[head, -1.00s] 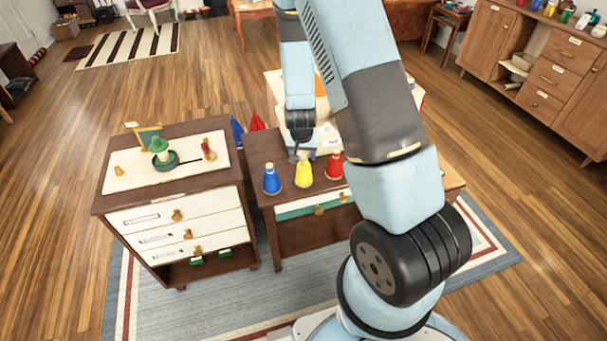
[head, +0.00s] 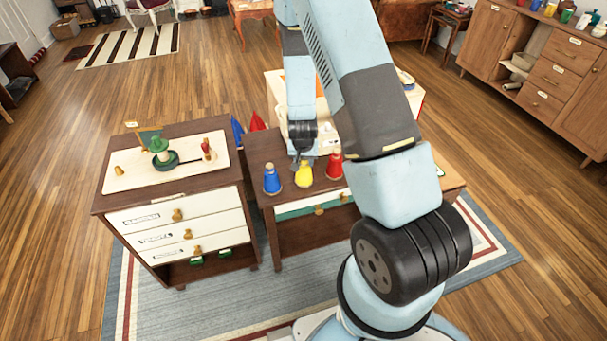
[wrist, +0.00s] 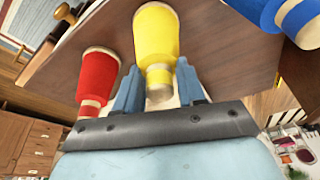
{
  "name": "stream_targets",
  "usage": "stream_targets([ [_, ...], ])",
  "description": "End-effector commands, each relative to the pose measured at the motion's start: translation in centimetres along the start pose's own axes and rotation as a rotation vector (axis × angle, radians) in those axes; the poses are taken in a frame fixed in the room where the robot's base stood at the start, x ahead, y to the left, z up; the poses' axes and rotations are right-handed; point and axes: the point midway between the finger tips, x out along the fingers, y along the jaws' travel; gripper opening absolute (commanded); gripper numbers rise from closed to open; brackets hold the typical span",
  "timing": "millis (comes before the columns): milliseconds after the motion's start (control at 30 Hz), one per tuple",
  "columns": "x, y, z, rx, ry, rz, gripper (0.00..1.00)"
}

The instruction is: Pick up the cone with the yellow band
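The yellow cone (head: 304,177), with a pale wooden tip, stands on the small brown table (head: 262,160), between the blue cone (head: 272,181) and the red cone (head: 334,166). My gripper (head: 303,160) is just above and behind the yellow cone in the head view. In the wrist view my gripper (wrist: 158,86) is open, with the narrow end of the yellow cone (wrist: 157,35) between its two blue fingers. A gap shows on the cone's left; contact on its right cannot be told. The red cone (wrist: 97,80) and blue cone (wrist: 295,20) stand on either side.
A drawer cabinet (head: 120,200) stands at the left, with a green figure (head: 160,150) and a red-topped peg (head: 207,149) on top. Blue and red pointed shapes (head: 257,121) lie behind. The cones on both sides leave little sideways room.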

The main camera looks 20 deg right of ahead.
Motion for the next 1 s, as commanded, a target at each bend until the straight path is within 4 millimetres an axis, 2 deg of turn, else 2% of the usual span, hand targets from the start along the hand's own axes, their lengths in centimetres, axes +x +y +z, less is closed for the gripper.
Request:
stream_targets([
  [67, 0.0, 0.0, 0.0, 0.000, 0.000, 0.000, 0.32],
  [400, 0.0, 0.0, 0.0, 0.001, 0.000, 0.000, 0.00],
  [800, -0.1, 0.1, -0.1, 0.001, 0.000, 0.000, 0.00],
  [1000, -1.1, 0.2, -0.5, 0.003, 0.002, 0.001, 0.00],
])
